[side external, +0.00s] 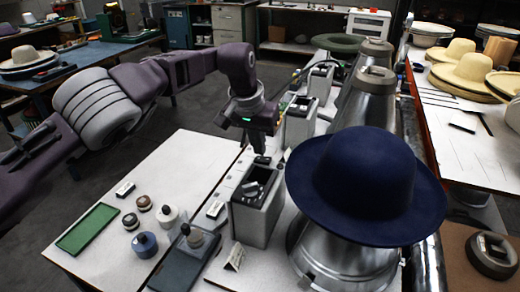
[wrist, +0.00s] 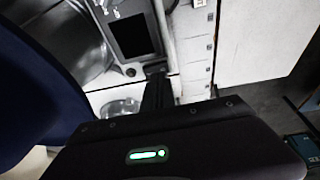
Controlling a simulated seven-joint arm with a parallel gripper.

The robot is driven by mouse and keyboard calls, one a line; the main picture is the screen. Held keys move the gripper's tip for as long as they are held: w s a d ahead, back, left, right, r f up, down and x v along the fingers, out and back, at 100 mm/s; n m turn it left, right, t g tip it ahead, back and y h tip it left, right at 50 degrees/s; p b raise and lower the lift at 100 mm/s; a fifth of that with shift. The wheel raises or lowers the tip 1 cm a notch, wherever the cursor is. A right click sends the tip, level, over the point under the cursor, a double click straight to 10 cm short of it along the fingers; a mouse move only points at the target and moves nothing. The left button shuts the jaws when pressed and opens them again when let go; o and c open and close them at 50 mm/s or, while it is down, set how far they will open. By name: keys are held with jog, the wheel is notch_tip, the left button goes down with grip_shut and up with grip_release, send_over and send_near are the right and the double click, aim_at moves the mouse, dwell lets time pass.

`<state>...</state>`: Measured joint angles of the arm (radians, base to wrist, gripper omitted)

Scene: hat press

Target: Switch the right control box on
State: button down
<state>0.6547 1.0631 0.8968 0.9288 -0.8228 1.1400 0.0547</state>
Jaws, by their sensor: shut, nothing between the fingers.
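Grey control boxes stand in a row on the white table beside the hat presses. The nearest control box (side external: 258,212) has a dark recessed top with a small switch-like part (side external: 252,190), whose setting I cannot read. A middle control box (side external: 299,122) and a far control box (side external: 319,84) stand behind it. My gripper (side external: 260,152) points down, shut and empty, just behind the nearest box, between it and the middle one. In the wrist view its dark fingers (wrist: 155,72) appear close to the edge of a box with a dark panel (wrist: 131,37). I cannot tell whether they touch it.
A navy hat (side external: 365,185) sits on the nearest metal press (side external: 345,262), right of the nearest box. More metal presses (side external: 362,105) stand behind. A green tray (side external: 87,229), small jars (side external: 145,245) and a dark pad (side external: 180,266) lie at the front left. White table left of the boxes is mostly clear.

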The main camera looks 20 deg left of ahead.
jog(key=v, duration=1.2)
jog(key=shift+w+r, duration=0.3)
jog(key=shift+r, duration=0.05)
jog(key=shift+a, duration=0.15)
jog(key=shift+d+r, duration=0.15)
jog(key=shift+d, duration=0.6)
jog(key=x, duration=0.8)
jog(key=s+x, duration=0.1)
jog(key=x, duration=0.3)
jog(key=shift+w+d+f, duration=0.1)
jog(key=shift+d+f, duration=0.05)
jog(key=shift+f, duration=0.9)
jog(key=shift+d, duration=0.1)
